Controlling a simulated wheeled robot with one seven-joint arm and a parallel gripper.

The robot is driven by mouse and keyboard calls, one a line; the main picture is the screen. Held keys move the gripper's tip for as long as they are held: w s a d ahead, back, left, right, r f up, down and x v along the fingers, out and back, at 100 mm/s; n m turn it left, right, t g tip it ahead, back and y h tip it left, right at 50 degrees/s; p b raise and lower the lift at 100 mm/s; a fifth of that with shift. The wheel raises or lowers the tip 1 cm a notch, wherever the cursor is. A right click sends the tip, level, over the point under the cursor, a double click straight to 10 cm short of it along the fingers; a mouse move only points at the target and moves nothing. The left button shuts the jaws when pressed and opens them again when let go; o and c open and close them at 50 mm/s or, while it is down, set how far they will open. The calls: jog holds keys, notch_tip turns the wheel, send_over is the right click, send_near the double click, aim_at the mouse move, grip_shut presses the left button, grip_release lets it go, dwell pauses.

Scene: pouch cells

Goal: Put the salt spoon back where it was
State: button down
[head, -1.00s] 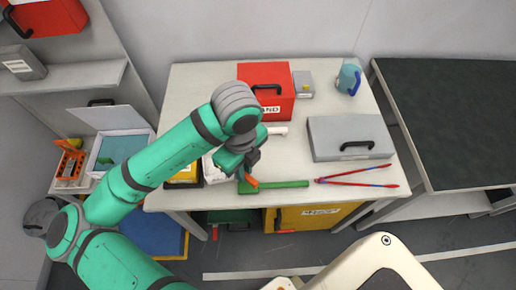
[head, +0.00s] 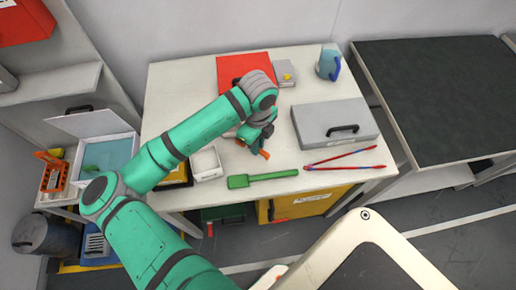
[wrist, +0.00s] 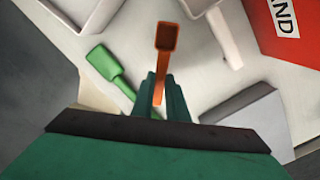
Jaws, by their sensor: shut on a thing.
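My gripper (wrist: 160,92) is shut on an orange spoon (wrist: 165,38), whose square bowl points away from the fingers in the wrist view. In the head view my gripper (head: 260,146) is over the table, and a bit of the orange spoon (head: 264,154) shows below it. The spoon's height above the table is hard to tell. A green scoop (head: 262,178) lies near the table's front edge, in front of my gripper; it also shows in the wrist view (wrist: 104,64). No label names the salt spoon.
A white open tray (head: 207,149) is left of my gripper and a grey case (head: 315,117) right. Red-blue tongs (head: 345,167) lie at the front right. A red box (head: 230,70) and blue mug (head: 329,66) stand behind. A white scoop (wrist: 217,28) shows in the wrist view.

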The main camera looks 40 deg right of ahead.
jog(key=shift+d+f, duration=0.35)
jog(key=shift+f, duration=1.65)
jog(key=c, duration=1.7)
grip_release()
jog(key=shift+w, duration=0.1)
jog(key=shift+c, duration=0.2)
notch_tip(320, 180, up, 12)
jog(key=shift+r, duration=0.1)
